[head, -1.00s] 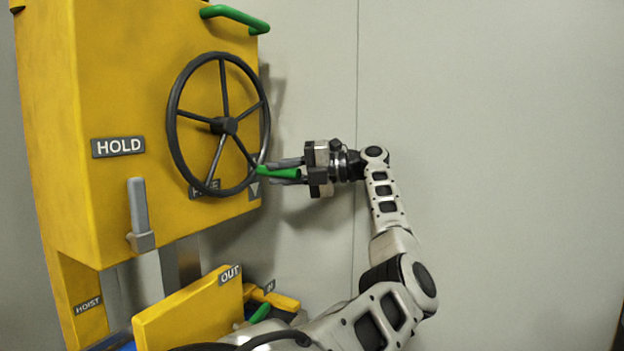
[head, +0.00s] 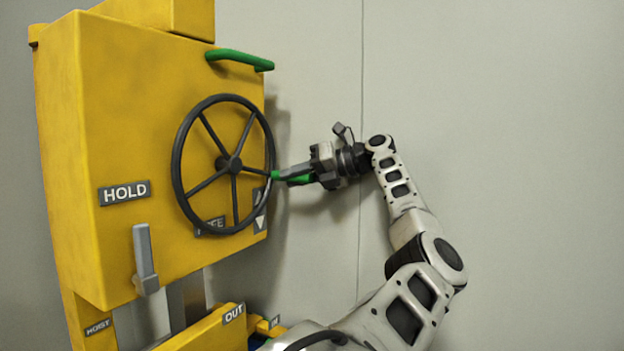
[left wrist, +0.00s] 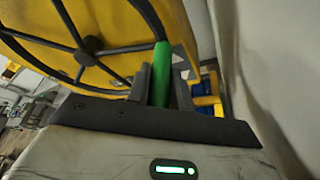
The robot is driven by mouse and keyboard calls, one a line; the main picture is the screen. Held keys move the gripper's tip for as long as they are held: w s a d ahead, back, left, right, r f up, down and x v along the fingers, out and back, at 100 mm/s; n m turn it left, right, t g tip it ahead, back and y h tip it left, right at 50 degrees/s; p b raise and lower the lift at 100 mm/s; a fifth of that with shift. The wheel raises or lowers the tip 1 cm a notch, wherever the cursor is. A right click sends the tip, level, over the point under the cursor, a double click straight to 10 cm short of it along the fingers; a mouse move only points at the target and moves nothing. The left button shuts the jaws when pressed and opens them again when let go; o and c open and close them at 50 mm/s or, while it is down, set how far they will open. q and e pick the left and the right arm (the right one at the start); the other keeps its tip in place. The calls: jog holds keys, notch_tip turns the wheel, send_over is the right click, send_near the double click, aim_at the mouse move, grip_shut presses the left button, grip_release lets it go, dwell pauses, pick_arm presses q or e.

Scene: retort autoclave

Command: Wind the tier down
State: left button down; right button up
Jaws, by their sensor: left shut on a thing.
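The black spoked handwheel (head: 234,166) stands on the front of the yellow machine housing (head: 110,130). A green crank handle (head: 301,180) sticks out from the right side of its rim, slightly below hub height. My left gripper (head: 285,174) is shut on this handle, with its fingers on either side of it. In the left wrist view the green handle (left wrist: 161,75) stands upright between the grey fingers, and the wheel (left wrist: 90,45) shows behind. A label below the wheel is partly covered by the rim. The tier cannot be made out. My right gripper is not in view.
A grey lever (head: 144,258) hangs below the HOLD plate (head: 125,192). A fixed green bar (head: 240,60) juts from the housing above the wheel. A yellow part marked OUT (head: 233,315) lies below. Open space and a plain wall (head: 500,130) are on the right.

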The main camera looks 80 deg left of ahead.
pick_arm(q)
jog(key=shift+r, duration=0.15)
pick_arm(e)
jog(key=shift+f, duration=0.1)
pick_arm(q)
jog(key=c, duration=1.3)
grip_release()
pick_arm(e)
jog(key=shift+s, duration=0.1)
pick_arm(q)
jog(key=shift+o, duration=0.2)
jog(key=shift+r, duration=0.55)
jog(key=r, duration=0.2)
jog(key=shift+d+r, duration=0.2)
jog(key=shift+r, duration=0.15)
jog(key=s+d+r+b, duration=0.1)
jog(key=s+d+r, duration=0.1)
jog(key=d+r, duration=0.7)
jog(key=d, duration=0.4)
jog(key=shift+s+d, duration=0.2)
jog(key=shift+s, duration=0.1)
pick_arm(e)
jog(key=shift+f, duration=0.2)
pick_arm(q)
jog(key=shift+w+r, duration=0.1)
jog(key=shift+r, duration=0.05)
